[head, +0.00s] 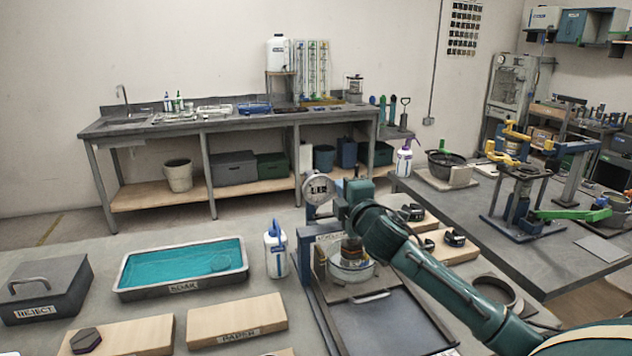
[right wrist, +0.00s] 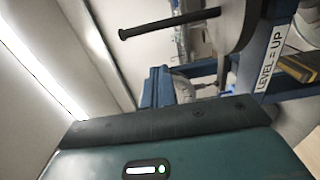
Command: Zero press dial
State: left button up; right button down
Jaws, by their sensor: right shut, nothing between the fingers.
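My right gripper (head: 342,206) is shut and empty, close to the dial's right side. I cannot tell whether it touches. The arm hides part of the press. My left gripper is out of view.
A metal pot (head: 351,268) stands under the press, behind a dark tray (head: 385,325). A white bottle (head: 276,250), a teal-filled basin (head: 183,268) and a "REJECT" box (head: 45,290) stand to the left. A grey table (head: 470,215) with clamps is at right.

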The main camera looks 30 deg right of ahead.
jog(key=shift+s+d, duration=0.1)
jog(key=shift+d, duration=0.05)
jog(key=p+v, duration=0.1)
jog(key=v, duration=0.5)
jog(key=shift+d, duration=0.1)
dwell(0.5)
